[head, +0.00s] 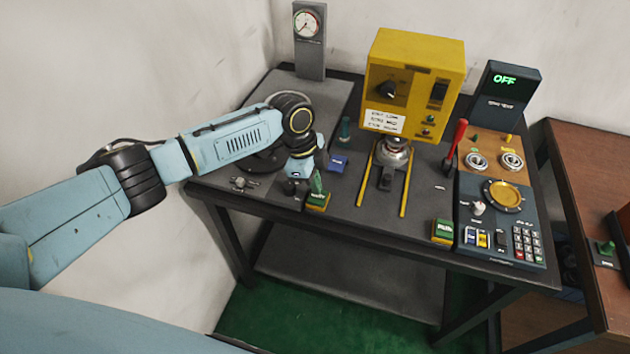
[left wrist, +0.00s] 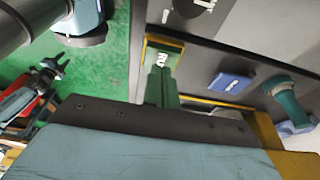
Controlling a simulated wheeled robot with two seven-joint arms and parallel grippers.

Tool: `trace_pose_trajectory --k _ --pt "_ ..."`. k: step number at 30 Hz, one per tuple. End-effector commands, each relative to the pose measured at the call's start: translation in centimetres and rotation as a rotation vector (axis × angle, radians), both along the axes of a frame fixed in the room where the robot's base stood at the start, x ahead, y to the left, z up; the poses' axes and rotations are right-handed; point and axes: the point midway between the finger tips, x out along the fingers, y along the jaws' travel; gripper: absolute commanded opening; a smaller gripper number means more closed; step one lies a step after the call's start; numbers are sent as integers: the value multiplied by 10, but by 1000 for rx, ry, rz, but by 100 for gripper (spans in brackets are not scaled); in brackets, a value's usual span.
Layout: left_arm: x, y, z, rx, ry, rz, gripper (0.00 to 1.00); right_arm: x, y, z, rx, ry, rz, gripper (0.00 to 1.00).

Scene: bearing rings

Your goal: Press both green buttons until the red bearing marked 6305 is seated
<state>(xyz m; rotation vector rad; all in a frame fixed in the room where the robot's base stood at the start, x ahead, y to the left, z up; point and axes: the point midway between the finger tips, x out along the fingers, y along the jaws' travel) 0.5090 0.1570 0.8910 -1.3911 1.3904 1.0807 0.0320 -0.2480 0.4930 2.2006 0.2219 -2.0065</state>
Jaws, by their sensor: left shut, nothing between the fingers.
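My left gripper (head: 307,192) is shut and empty, pointing down at the left green button (head: 318,204) near the table's front edge. I cannot tell whether it touches the button. In the left wrist view the yellow-edged button box (left wrist: 151,50) shows with a green upright piece over it. The right green button (head: 443,229) stands apart at the front, left of the keypad panel. The yellow press (head: 415,75) stands at the back, with a round metal part (head: 393,152) under it between yellow rails. I cannot make out a red bearing or the 6305 mark.
A display (head: 505,82) reads OFF. A red lever (head: 456,139) stands right of the press. Two metal rings (head: 476,162) sit on a brown board. A gauge (head: 308,25) stands at the back left, and a blue block (head: 338,162) lies near my left gripper.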

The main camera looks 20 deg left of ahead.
Motion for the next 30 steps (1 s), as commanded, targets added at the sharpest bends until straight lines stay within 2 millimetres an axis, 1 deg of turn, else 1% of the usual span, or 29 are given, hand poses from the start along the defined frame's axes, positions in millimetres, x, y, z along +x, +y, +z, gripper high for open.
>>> trace_pose_trajectory --k 14,30 --pt "0 0 -15 0 1 0 0 0 0 -10 0 0 0 36" --pt "0 0 -10 0 2 0 0 0 -1 0 -1 0 0 36"
